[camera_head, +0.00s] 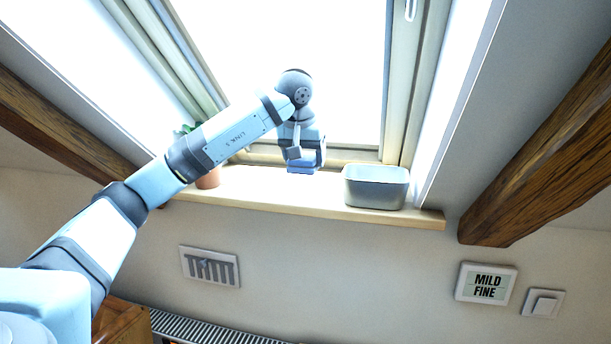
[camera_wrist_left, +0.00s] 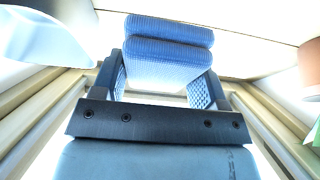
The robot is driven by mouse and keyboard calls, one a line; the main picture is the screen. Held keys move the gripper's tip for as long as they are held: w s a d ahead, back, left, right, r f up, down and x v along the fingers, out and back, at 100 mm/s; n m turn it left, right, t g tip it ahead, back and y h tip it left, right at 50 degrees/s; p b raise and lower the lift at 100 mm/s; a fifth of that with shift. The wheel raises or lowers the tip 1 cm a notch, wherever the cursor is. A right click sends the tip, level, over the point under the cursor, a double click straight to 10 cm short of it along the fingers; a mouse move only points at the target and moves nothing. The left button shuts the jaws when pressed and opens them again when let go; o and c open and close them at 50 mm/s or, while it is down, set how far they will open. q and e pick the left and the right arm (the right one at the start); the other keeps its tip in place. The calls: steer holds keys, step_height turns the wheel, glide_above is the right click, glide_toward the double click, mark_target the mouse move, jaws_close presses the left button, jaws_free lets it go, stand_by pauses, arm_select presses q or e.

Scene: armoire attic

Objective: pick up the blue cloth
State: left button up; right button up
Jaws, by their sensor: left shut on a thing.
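The blue cloth (camera_head: 303,169) is a folded, ribbed bundle at the window sill (camera_head: 270,187). In the left wrist view the cloth (camera_wrist_left: 168,50) sits between the two fingers, with its folded layers toward the top. My left gripper (camera_head: 304,158) reaches down over the sill and is shut on the cloth; it also shows in the left wrist view (camera_wrist_left: 168,75). I cannot tell whether the cloth touches the sill. My right gripper is not in view.
A grey metal bin (camera_head: 375,187) stands on the sill to the right of the cloth. A potted plant (camera_head: 208,179) is on the left, partly behind my arm. The window frame is close behind. Wooden beams (camera_head: 540,150) slope at both sides.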

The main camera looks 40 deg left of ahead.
arm_select(q)
steer(key=s+d+b, duration=0.1)
steer(key=s+d, duration=0.3)
steer(key=s, duration=0.4)
steer(key=s+d+b, duration=0.1)
steer(key=s+d, duration=0.4)
steer(key=s, duration=0.3)
steer(key=shift+s+f, duration=0.2)
steer(key=shift+s, duration=0.1)
steer(key=o, duration=0.4)
steer(key=c, duration=0.3)
steer(key=w+d+f+m+p, duration=0.1)
steer(key=w+d+f+p, duration=0.1)
steer(key=d+f, duration=0.4)
steer(key=w+d+f+m+h+p, duration=0.1)
steer(key=w+d+f+m+p, duration=0.1)
steer(key=w+d+f, duration=0.2)
steer(key=w+d+f+m+h+p, duration=0.1)
steer(key=w+d+f+m+p, duration=0.1)
steer(key=d+f, duration=0.6)
steer(key=shift+w+d+f+t+p, duration=0.1)
steer(key=shift+w+f+p, duration=0.1)
steer(key=shift+f, duration=0.5)
steer(key=shift+w+f+t+p, duration=0.15)
steer(key=shift+w+f, duration=0.1)
steer(key=shift+f, duration=0.45)
steer(key=shift+w+d+f+t+p, duration=0.1)
steer(key=shift+w+f+p, duration=0.1)
steer(key=shift+f, duration=0.5)
